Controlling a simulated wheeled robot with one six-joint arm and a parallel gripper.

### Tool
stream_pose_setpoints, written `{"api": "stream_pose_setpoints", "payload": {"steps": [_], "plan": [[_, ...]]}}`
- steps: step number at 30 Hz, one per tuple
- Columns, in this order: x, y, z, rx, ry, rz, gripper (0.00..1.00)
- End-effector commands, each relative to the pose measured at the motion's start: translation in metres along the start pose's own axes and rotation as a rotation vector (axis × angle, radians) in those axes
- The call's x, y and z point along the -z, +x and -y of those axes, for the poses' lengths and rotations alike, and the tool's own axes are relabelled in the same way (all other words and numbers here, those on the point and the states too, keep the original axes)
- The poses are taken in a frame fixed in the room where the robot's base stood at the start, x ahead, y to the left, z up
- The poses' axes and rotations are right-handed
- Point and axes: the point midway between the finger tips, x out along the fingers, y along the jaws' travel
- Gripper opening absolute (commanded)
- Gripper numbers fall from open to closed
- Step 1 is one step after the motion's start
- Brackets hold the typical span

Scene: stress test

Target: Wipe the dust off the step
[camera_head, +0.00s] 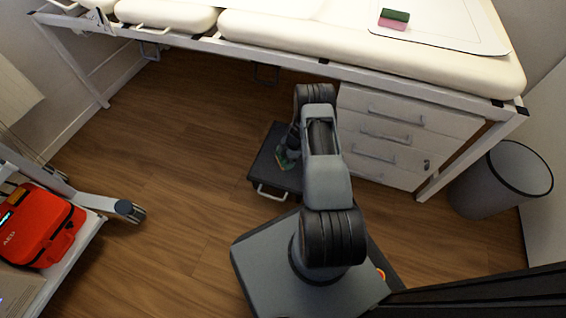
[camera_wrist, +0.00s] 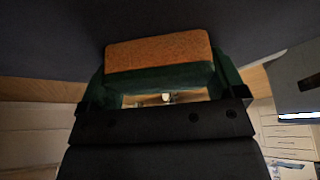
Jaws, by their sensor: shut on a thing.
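The step (camera_head: 267,178) is a low dark platform with a pale handle at its front, on the wood floor beside the drawer unit. Its dark surface fills the top of the wrist view (camera_wrist: 50,40). My gripper (camera_head: 289,154) is over the step and reaches down to it. In the wrist view, its green fingers are shut on a sponge (camera_wrist: 158,50) with an orange-brown face and a dark green layer. I cannot tell whether the sponge touches the step. My arm hides part of the step's right side. I cannot make out dust on it.
White drawers (camera_head: 395,135) are right of the step, with a grey bin (camera_head: 500,180) further right. A cart with a red AED case (camera_head: 38,225) is at left. Floor left of the step is clear.

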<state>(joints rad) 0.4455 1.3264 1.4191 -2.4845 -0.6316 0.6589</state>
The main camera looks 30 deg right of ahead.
Motion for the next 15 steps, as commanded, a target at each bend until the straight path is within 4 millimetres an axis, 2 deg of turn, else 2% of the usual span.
{"api": "stream_pose_setpoints", "payload": {"steps": [7, 15], "plan": [[-0.005, -0.001, -0.006, -0.001, 0.0, 0.0, 0.7], [-0.018, -0.005, -0.022, 0.0, 0.001, -0.002, 0.7]]}}
